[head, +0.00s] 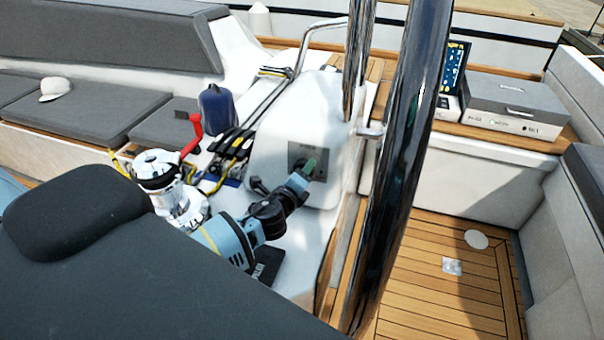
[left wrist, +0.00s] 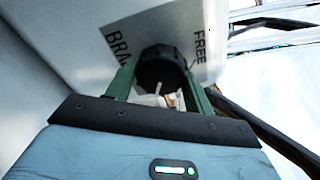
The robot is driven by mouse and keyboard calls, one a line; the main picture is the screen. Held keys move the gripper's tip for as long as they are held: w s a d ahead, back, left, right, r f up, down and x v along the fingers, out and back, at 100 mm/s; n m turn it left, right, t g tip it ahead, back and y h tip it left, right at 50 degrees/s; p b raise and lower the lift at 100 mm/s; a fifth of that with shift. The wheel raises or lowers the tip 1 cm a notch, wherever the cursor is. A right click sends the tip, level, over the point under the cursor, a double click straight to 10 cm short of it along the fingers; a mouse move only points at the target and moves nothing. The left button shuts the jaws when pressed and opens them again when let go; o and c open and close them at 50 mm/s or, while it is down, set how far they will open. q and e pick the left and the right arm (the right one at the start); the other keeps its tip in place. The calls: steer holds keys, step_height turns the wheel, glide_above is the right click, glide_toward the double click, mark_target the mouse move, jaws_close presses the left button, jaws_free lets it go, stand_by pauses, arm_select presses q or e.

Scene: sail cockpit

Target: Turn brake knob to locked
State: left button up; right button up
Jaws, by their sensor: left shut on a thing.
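The brake knob (left wrist: 160,68) is a round black knob in the left wrist view. It sits on a grey plate (left wrist: 205,28) lettered "BRA…" and "FREE", with the rest of the lettering hidden. My left gripper (left wrist: 158,80) has its two green fingers on either side of the knob, shut on it. In the head view the left gripper (head: 308,168) reaches the dark plate on the white pedestal (head: 285,125), and the knob is hidden behind it. I cannot tell which setting the knob points to. The right gripper is not in view.
A thick chrome post (head: 400,150) rises just right of the pedestal.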

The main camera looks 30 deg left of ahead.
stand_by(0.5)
arm_select(q)
steer(key=o, duration=0.9)
steer(key=shift+o, duration=0.2)
steer(key=shift+s, duration=0.1)
steer(key=s+d+r, duration=0.1)
steer(key=s, duration=0.6)
steer(key=shift+s, duration=0.25)
steer(key=shift+d, duration=0.1)
